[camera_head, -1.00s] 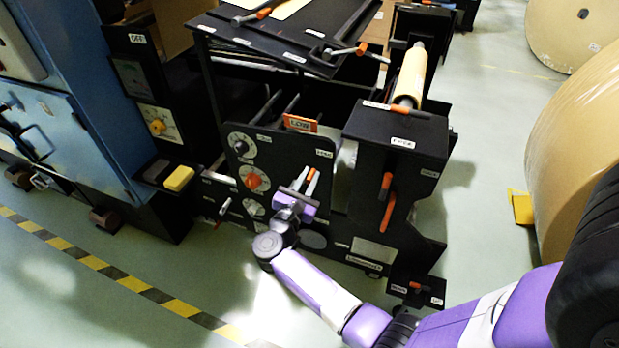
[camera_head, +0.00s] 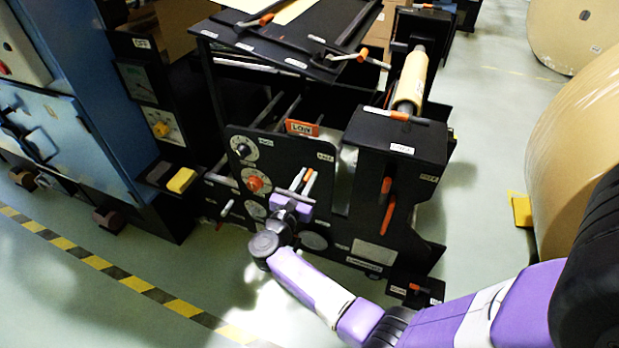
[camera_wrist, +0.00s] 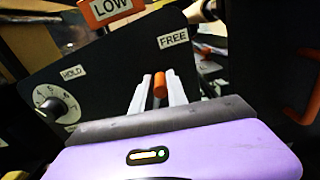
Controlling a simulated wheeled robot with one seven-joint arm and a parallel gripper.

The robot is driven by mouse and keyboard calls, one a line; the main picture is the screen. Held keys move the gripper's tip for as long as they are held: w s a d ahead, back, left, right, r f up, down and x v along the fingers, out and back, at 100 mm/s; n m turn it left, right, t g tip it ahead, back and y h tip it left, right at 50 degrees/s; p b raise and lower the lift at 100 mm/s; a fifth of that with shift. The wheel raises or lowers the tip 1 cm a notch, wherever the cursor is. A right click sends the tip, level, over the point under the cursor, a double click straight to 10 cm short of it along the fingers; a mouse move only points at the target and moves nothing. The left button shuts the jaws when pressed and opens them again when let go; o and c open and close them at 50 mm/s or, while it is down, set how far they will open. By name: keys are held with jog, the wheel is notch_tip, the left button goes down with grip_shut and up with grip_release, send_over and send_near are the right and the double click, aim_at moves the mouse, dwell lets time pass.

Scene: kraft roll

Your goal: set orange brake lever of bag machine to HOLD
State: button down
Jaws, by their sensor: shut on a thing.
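The black bag machine panel (camera_head: 282,152) stands in the middle of the head view. My gripper (camera_head: 300,183) is in front of it. In the wrist view my gripper (camera_wrist: 155,92) has its two pale fingers on either side of the orange brake lever (camera_wrist: 159,84), shut on it. The lever's lower part is hidden by the gripper body. The lever stands nearly upright between the HOLD label (camera_wrist: 73,72) on the left and the FREE label (camera_wrist: 174,39) on the right, closer to FREE.
A LOW sign (camera_wrist: 111,8) sits above the panel. A numbered dial (camera_wrist: 53,106) is at its left, and an orange knob (camera_head: 255,184) shows in the head view. A black housing with an orange handle (camera_head: 388,217) is to the right. Large paper rolls (camera_head: 575,160) stand farther right.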

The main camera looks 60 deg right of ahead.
jog(key=w+n+p, duration=0.1)
jog(key=w+r+n+p, duration=0.1)
jog(key=w, duration=0.1)
jog(key=w+n+p, duration=0.1)
jog(key=n, duration=0.1)
jog(key=shift+w+a+r, duration=0.15)
jog(key=shift+a+r, duration=0.15)
jog(key=w+n, duration=0.4)
jog(key=shift+w+a+f+n, duration=0.3)
jog(key=shift+f+n, duration=0.1)
jog(key=shift+w+a+f+n+b, duration=0.1)
jog(key=shift+w+f+n+b, duration=0.25)
jog(key=shift+w+n, duration=0.25)
jog(key=shift+w+a+f+n+b, duration=0.1)
jog(key=shift+w+f+n+b, duration=0.2)
jog(key=shift+w+n+b, duration=0.25)
jog(key=shift+w+a+f+n+b, duration=0.1)
jog(key=shift+w+f+n+b, duration=0.15)
jog(key=shift+w+n, duration=0.4)
jog(key=shift+s, duration=0.15)
jog(key=c, duration=1.4)
grip_release()
jog(key=shift+f, duration=0.1)
jog(key=shift+o, duration=0.3)
